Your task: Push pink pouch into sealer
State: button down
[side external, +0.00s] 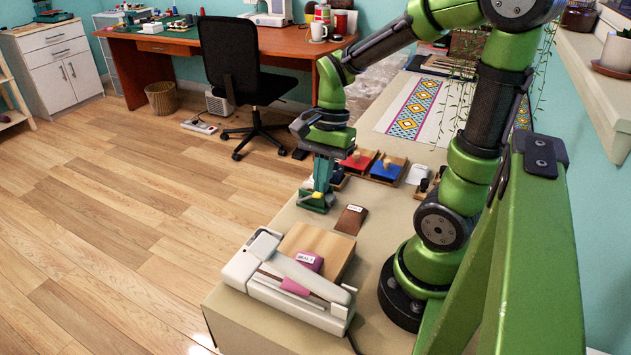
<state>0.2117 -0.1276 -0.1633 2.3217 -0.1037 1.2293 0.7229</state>
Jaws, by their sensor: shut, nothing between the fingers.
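The pink pouch (309,261) lies on a wooden board (322,243), with a white label on it. A pink part also shows at the white sealer (293,286), at the sealer's slot beside the board. The sealer's long white arm runs across in front of the board. My gripper (316,208) is shut and empty. It points down low over the table, behind the board and pouch, apart from both. The fingertips are small and partly blurred in this view.
A brown labelled block (351,219) lies between my gripper and my base. Red (357,161) and blue (387,169) pads on wooden trays stand behind my gripper. The table's left edge is close to the sealer. A patterned cloth (413,108) lies at the back.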

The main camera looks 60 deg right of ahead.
aim_at(307, 255)
jog(key=c, duration=1.7)
grip_release()
jog(key=shift+o, duration=1.3)
jog(key=shift+w+a+r, duration=0.1)
jog(key=shift+a, duration=0.3)
jog(key=o, duration=0.7)
jog(key=a+r+n+h, duration=0.1)
jog(key=a+r+n, duration=0.2)
jog(key=a, duration=0.3)
jog(key=shift+a+r, duration=0.2)
jog(key=shift+r, duration=0.1)
jog(key=o, duration=0.5)
jog(key=shift+h, duration=0.6)
jog(key=a+r, duration=0.1)
jog(key=s+a+r, duration=0.1)
jog(key=a, duration=0.1)
jog(key=shift+s+r, duration=0.15)
jog(key=shift+r, duration=0.1)
jog(key=shift+s+r+m, duration=0.2)
jog(key=shift+r+m, duration=0.1)
jog(key=shift+s+d+m+h, duration=0.1)
jog(key=shift+d+m+h, duration=0.1)
jog(key=shift+m+h, duration=0.15)
jog(key=shift+f, duration=0.15)
notch_tip(307, 255, down, 17)
jog(key=shift+r, duration=0.15)
